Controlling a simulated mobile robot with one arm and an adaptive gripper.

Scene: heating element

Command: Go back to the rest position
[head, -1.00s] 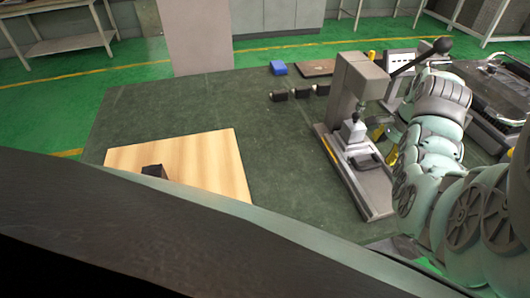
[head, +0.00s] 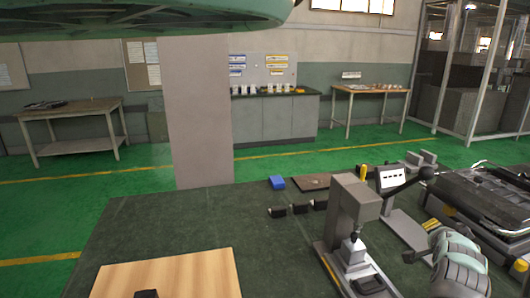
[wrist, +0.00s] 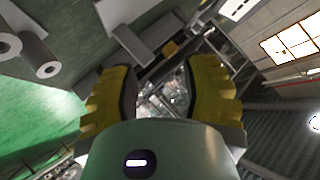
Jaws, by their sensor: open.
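My gripper (wrist: 165,88) is open in the wrist view, its two yellow-padded fingers wide apart with nothing held between them. Beyond the fingers the wrist view shows a blurred, tilted scene with grey metal parts and bright windows. In the head view my arm (head: 460,262) is at the lower right, right of the grey lever press (head: 355,208) on the dark green table (head: 170,222). The arm appears apart from the press. The fingers are not clearly visible in the head view.
A wooden board (head: 185,272) lies at the front left of the table. A metal fixture (head: 490,195) is at the right. A pale pillar (head: 200,110) stands behind the table.

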